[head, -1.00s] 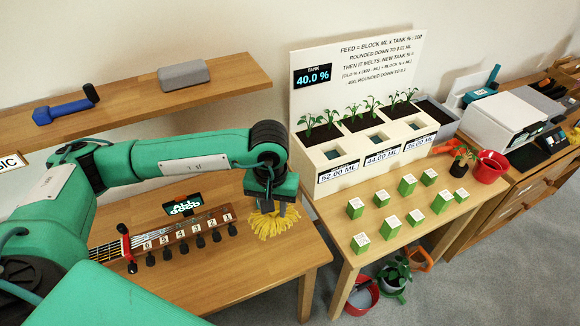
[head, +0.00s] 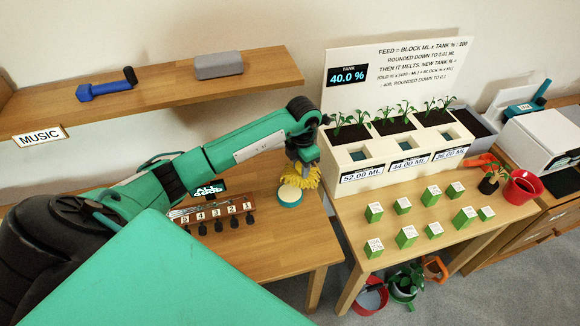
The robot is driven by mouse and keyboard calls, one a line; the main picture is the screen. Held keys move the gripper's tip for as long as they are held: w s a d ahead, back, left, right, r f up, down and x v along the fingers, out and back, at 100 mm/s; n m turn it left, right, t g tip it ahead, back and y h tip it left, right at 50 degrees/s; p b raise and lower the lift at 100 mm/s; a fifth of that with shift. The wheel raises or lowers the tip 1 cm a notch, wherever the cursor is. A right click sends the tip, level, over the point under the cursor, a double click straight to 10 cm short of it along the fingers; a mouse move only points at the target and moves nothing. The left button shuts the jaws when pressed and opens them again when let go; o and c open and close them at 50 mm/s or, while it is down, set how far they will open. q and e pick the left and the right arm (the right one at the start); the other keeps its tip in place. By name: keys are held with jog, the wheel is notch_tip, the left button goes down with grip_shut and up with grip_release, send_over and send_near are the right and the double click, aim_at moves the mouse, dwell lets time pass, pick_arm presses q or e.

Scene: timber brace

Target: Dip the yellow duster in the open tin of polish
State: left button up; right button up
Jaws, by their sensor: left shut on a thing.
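The yellow duster (head: 312,177) hangs from my left gripper (head: 304,160), which is shut on it. The open tin of polish (head: 290,194) is round, with a blue side and a pale cream top. It stands on the wooden table near its right end. The duster is right beside and partly over the tin's upper right edge in the head view; I cannot tell whether it touches the polish. My right gripper is not in view.
A guitar headstock with numbered pegs (head: 222,214) lies left of the tin. A white planter box (head: 377,180) and several green blocks (head: 405,237) stand on the table to the right. A wooden shelf (head: 150,96) runs along the wall.

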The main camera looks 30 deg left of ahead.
aim_at(290, 169)
pick_arm(q)
jog(key=a+f+n, duration=0.1)
jog(key=n, duration=0.1)
jog(key=a+f+n, duration=0.1)
jog(key=n, duration=0.1)
jog(key=a+f+n, duration=0.1)
jog(key=shift+s+a+f+n, duration=0.15)
jog(key=shift+s+a+n, duration=0.15)
jog(key=shift+a+n, duration=0.1)
notch_tip(290, 169, down, 5)
jog(key=b, duration=0.3)
jog(key=shift+d, duration=0.1)
jog(key=shift+f+b, duration=0.35)
jog(key=shift+f, duration=0.1)
jog(key=shift+f+b, duration=0.3)
jog(key=shift+f, duration=0.15)
jog(key=shift+f, duration=0.1)
dwell(1.1)
